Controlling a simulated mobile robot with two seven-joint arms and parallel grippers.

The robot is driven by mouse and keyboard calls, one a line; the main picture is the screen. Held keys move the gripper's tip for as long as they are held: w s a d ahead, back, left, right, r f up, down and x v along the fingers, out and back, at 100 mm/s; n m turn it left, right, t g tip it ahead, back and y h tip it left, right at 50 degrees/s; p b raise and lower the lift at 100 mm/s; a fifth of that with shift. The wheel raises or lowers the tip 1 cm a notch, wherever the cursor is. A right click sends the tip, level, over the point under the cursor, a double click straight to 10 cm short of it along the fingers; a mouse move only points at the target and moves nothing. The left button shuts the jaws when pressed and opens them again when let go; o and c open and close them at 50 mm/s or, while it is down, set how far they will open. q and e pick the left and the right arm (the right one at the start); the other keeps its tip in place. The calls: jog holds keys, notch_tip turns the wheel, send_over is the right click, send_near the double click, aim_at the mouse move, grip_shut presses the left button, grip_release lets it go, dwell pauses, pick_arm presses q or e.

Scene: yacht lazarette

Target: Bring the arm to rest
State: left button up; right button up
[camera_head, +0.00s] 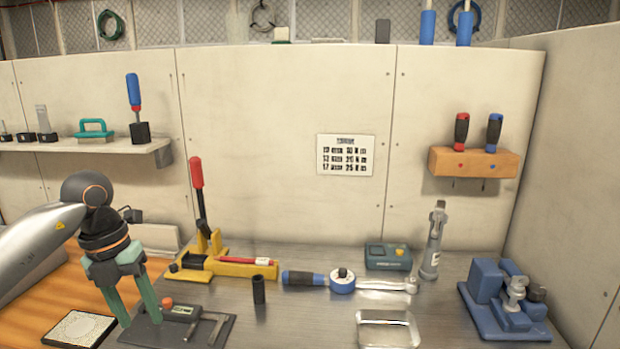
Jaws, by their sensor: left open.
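My left arm comes in from the left edge. Its gripper (140,318) points down with its two green fingers apart and nothing between them. The fingertips show over the left part of a dark flat mat or tray (216,336) on the bench. I cannot tell whether they touch it. A small grey device with an orange knob (180,311) sits on that tray just right of the fingers. My right gripper is out of view.
The metal bench holds a yellow red-handled tool (225,267), a black socket (258,290), a blue-handled torque wrench (304,278), a green box (388,257), a clear tray (388,331) and a blue fixture (500,308). A shelf (85,146) and wooden screwdriver rack (473,162) are on the walls.

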pick_arm(q)
jog(key=d+f+m+h, duration=0.25)
jog(key=d+f, duration=0.25)
jog(key=d, duration=0.4)
jog(key=s+d+r+n+t+h+p, duration=0.15)
jog(key=d+n+h, duration=0.25)
jog(key=d+h, duration=0.5)
jog(key=s+d+n+t+h, duration=0.2)
jog(key=d+n+t+h, duration=0.15)
jog(key=d+h, duration=0.5)
jog(key=a+f+n+t+y, duration=0.4)
jog(key=f+n+t+y, duration=0.25)
jog(key=n, duration=0.35)
jog(key=a+f+n+t+y, duration=0.45)
jog(key=f+n+y, duration=0.25)
jog(key=n, duration=0.3)
jog(key=s+a+f+n+g+y, duration=0.2)
jog(key=s+f+n+g+y, duration=0.1)
jog(key=s+f, duration=0.5)
jog(key=s+a+f+n+g+y+p, duration=0.1)
jog(key=s+a+f+n+g+y, duration=0.2)
jog(key=s+f, duration=0.5)
jog(key=shift+f+n+g, duration=0.4)
jog(key=shift+n, duration=0.3)
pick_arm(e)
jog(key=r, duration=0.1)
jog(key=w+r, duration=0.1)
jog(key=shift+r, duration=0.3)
